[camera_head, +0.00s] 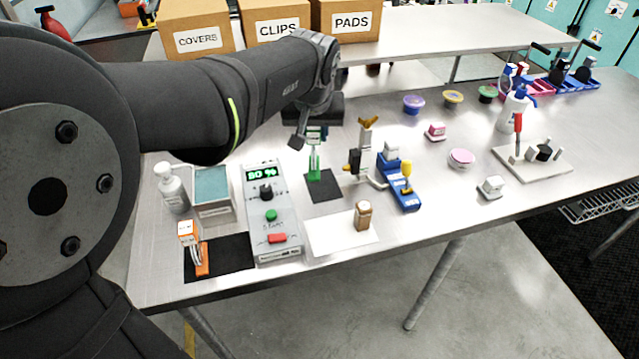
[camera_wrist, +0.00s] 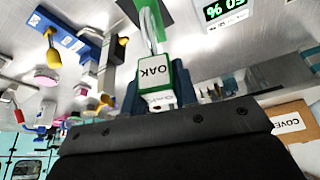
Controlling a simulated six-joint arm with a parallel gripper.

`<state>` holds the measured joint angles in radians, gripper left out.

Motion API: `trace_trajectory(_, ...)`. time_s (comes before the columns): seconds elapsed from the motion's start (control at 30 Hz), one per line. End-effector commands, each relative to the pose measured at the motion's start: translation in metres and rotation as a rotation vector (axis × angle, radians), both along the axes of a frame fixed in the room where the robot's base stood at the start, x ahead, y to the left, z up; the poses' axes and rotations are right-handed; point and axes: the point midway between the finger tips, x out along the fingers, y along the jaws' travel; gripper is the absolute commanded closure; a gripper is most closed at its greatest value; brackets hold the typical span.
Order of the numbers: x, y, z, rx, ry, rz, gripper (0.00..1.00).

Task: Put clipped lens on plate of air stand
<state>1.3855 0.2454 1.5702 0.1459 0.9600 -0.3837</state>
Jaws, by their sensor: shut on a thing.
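My gripper (camera_head: 314,128) reaches over the table's back middle and points down. In the wrist view its dark jaws are shut at a white block with green edges marked OAK (camera_wrist: 157,76). The block tops silver rods, with a green part beyond; the exact grip is partly hidden. In the head view this green piece (camera_head: 314,160) is upright over a black mat (camera_head: 323,190); I cannot tell whether it touches it. A similar orange piece (camera_head: 202,262) stands at front left, its label too small to read. I cannot make out a lens or a stand marked AIR.
A blue fixture with a yellow knob (camera_head: 405,178) stands right. A brown block (camera_head: 362,216) stands on a white sheet (camera_head: 335,235). Bottles, tubs and a white board (camera_head: 550,168) are further right.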

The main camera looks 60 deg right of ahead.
Motion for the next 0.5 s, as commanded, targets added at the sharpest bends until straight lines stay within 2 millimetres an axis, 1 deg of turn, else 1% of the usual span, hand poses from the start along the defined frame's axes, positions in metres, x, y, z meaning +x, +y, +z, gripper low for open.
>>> trace_trajectory(0.03,-0.021,-0.007,0.000,0.000,0.000,-0.028,1.00)
trace_trajectory(0.1,-0.043,-0.013,0.001,-0.002,0.001,-0.052,1.00)
trace_trajectory(0.2,-0.070,-0.020,0.002,-0.003,-0.001,-0.081,1.00)
trace_trajectory(0.3,-0.088,-0.023,0.002,-0.003,-0.001,-0.101,1.00)
trace_trajectory(0.37,-0.095,-0.024,0.002,-0.003,0.000,-0.108,1.00)
trace_trajectory(0.43,-0.099,-0.026,0.001,-0.003,-0.001,-0.112,1.00)
trace_trajectory(0.5,-0.095,-0.028,-0.003,-0.003,-0.001,-0.113,1.00)
